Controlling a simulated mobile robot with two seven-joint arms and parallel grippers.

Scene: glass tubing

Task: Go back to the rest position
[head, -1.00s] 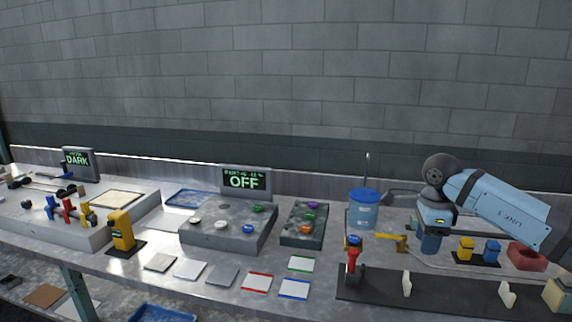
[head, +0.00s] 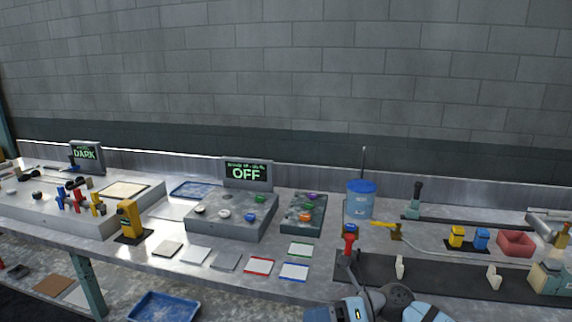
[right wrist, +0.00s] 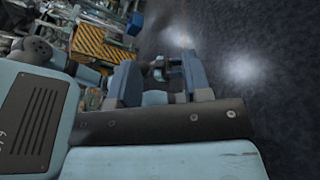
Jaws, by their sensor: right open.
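My right arm (head: 372,306) is folded low at the bottom edge of the head view, in front of the bench. Its fingertips are cut off there. In the right wrist view my right gripper (right wrist: 160,76) has its two fingers apart, with no tubing visible between them. Dark floor (right wrist: 255,75) lies beyond it. My left arm and gripper are not in view.
The bench holds a dark rail (head: 440,279), a red-and-black post (head: 349,246), a blue canister (head: 360,200), a red bin (head: 516,243), a grey button box (head: 232,220) and a yellow device (head: 129,219). Displays read OFF (head: 248,172) and DARK (head: 86,156). A blue tray (head: 163,306) sits lower.

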